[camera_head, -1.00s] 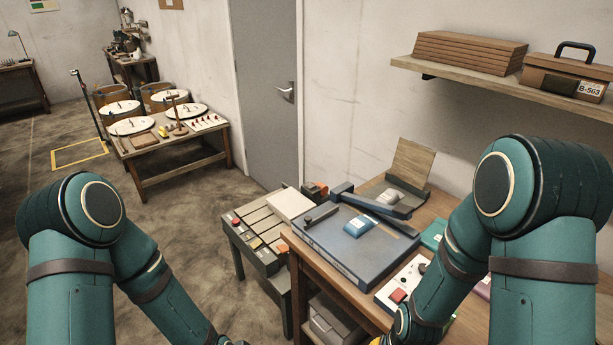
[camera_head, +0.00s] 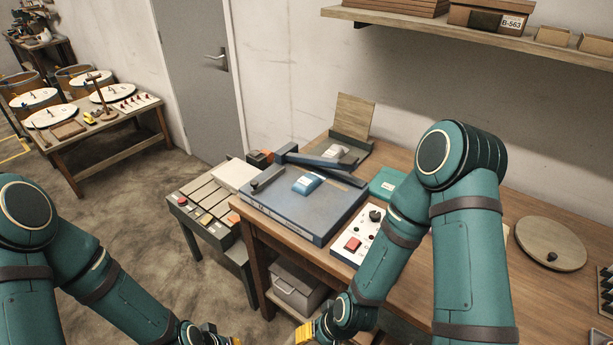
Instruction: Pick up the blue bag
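A small blue item with a pale label (camera_head: 308,184), which may be the blue bag, lies on top of the flat blue machine (camera_head: 290,213) on the wooden bench. My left gripper (camera_head: 220,338) shows only in part at the bottom edge, below and left of the bench. My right gripper (camera_head: 304,333) shows a yellow part at the bottom edge, in front of the bench. Both are well apart from the blue item. Their fingers are cut off or too small to tell whether they are open.
A control box with a red button (camera_head: 352,244) sits right of the machine. A teal box (camera_head: 387,183) is behind it. A round wooden disc (camera_head: 550,243) lies farther right. A low slatted table (camera_head: 205,205) stands left of the bench. A shelf (camera_head: 470,33) hangs above.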

